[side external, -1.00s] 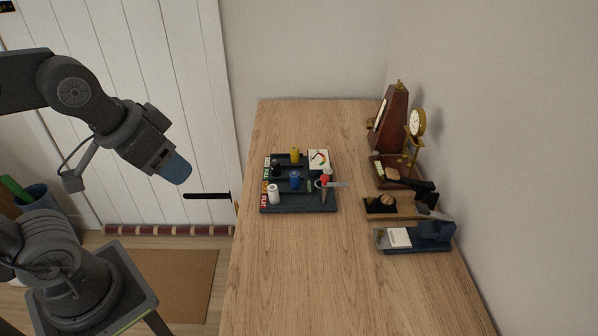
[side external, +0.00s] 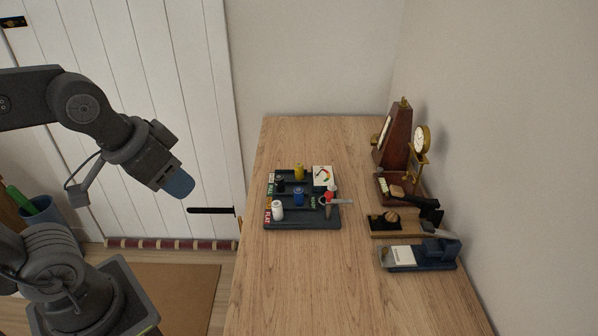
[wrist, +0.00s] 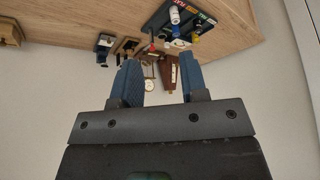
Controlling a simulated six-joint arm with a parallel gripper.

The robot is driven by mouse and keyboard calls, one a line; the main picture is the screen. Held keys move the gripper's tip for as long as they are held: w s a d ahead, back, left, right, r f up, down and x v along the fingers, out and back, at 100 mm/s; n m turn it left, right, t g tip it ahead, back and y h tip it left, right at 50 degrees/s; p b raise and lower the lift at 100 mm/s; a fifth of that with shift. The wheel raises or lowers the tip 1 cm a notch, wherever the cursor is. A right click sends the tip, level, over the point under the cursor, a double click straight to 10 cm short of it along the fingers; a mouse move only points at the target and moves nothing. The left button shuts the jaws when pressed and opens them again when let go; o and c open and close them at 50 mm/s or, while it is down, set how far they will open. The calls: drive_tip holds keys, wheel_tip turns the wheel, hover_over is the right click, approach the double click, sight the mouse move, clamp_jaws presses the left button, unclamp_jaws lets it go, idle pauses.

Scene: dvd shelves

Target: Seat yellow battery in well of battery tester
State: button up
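The yellow battery (side external: 299,172) stands upright at the back of a dark tray (side external: 310,224) on the wooden table. The white battery tester (side external: 325,176), with a coloured dial, sits beside it at the tray's back right corner. Its well cannot be made out at this size. My gripper (side external: 180,184) is in the air left of the table, well apart from the tray. In the wrist view, the two blue fingers of my gripper (wrist: 161,84) are spread apart with nothing between them.
A blue battery (side external: 298,197), a white battery (side external: 277,210) and a black battery (side external: 280,185) stand on the tray. A red-handled tool (side external: 331,192) lies at its right. A metronome (side external: 394,138), clock (side external: 421,140) and blue-based holder (side external: 418,264) line the wall. The front table is clear.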

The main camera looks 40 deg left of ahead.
drive_tip(key=w+a+r+n+g, duration=0.1)
drive_tip(key=w+r+n, duration=0.35)
drive_tip(key=w, duration=0.55)
drive_tip(key=n+g, duration=0.4)
drive_tip(key=n, duration=1)
hover_over(298, 164)
drive_tip(key=shift+m, duration=0.25)
wheel_tip(298, 164, down, 21)
drive_tip(key=shift+d, duration=0.1)
drive_tip(key=shift+f, duration=2.9)
drive_tip(key=shift+c, duration=0.3)
